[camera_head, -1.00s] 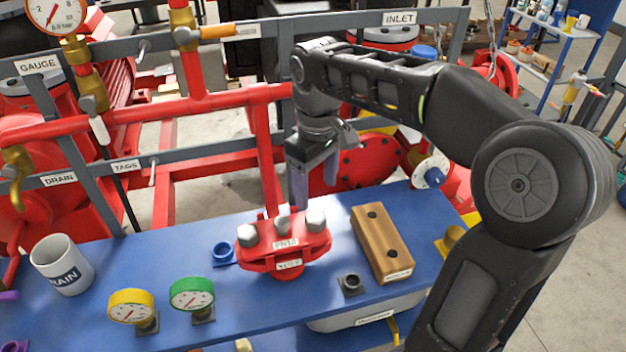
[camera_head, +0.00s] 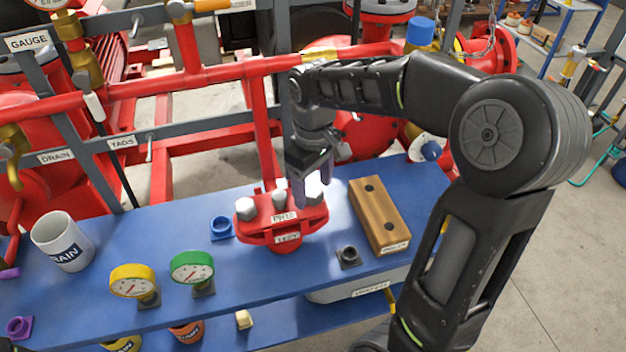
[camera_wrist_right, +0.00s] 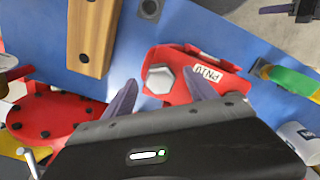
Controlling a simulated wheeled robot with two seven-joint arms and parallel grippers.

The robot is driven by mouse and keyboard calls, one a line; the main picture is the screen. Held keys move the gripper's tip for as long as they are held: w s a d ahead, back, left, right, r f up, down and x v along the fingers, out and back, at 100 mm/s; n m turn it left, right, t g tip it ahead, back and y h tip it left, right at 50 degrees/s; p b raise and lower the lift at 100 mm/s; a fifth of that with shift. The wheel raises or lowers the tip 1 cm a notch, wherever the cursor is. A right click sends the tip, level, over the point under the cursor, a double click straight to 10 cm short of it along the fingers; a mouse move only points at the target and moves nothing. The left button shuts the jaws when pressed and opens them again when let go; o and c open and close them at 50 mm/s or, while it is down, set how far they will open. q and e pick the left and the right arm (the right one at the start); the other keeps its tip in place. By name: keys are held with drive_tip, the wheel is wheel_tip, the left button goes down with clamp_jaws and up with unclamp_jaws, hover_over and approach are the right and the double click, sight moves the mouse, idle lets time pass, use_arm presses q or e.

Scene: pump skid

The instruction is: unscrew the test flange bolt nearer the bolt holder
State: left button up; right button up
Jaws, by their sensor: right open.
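The red test flange (camera_head: 283,237) stands on the blue bench with grey hex bolts on top. Its left bolt (camera_head: 245,207) is clear in the head view. The bolt nearer the holder (camera_wrist_right: 160,80) shows as a hex head in the right wrist view. The wooden bolt holder (camera_head: 379,217), with two dark holes, lies to the right of the flange. My right gripper (camera_head: 311,195) is open over the flange's right end. In the wrist view its fingertips (camera_wrist_right: 158,88) lie either side of the bolt head, with gaps; their exact height is unclear. My left gripper is out of view.
A blue ring fitting (camera_head: 221,228), green gauge (camera_head: 192,268), yellow gauge (camera_head: 132,281) and white mug (camera_head: 61,241) stand to the left. Red pipes (camera_head: 180,78) and grey rails run behind the bench.

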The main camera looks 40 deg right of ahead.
drive_tip(key=shift+c, duration=0.3)
clamp_jaws()
drive_tip(key=c, duration=0.7)
unclamp_jaws()
clamp_jaws()
